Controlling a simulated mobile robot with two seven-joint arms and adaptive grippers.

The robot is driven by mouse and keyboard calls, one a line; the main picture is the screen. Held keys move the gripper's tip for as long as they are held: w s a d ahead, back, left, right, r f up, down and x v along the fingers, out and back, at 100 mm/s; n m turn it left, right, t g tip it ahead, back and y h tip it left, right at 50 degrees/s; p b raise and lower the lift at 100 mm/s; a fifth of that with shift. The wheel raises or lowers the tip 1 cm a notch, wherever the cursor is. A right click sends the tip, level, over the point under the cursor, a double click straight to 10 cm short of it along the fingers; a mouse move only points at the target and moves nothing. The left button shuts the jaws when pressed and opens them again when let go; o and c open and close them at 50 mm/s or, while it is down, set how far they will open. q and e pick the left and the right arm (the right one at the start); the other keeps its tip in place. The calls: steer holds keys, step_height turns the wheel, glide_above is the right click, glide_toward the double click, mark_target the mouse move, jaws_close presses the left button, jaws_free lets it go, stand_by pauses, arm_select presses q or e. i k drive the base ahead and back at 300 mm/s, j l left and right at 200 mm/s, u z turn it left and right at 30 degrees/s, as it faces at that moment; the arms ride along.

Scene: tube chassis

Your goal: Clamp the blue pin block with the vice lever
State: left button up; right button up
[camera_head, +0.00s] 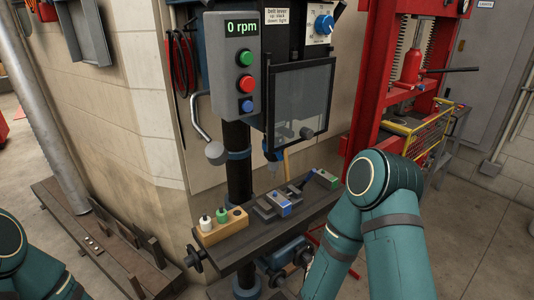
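A small block with blue sides and a paler top (279,203) sits at the dark vice (262,211) on the drill press table. I cannot tell whether the vice jaws are tight on it. Dark slim parts lie just behind and right of the block; I cannot make out which one is the vice lever. Neither of my grippers is in view. Only teal arm links of mine show, at the lower left and the lower right.
The drill press has a control box (236,65) reading 0 rpm, a clear guard (299,98) and a feed handle (215,152). A wooden holder (222,227) with small bottles stands at the table's left end. A red press (400,80) stands behind right.

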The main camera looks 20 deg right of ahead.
mark_target(312, 174)
steer(key=i+l+u, duration=0.15)
steer(key=l+u, duration=0.2)
steer(key=l, duration=1.2)
steer(key=l+u, duration=0.4)
steer(key=l, duration=1.15)
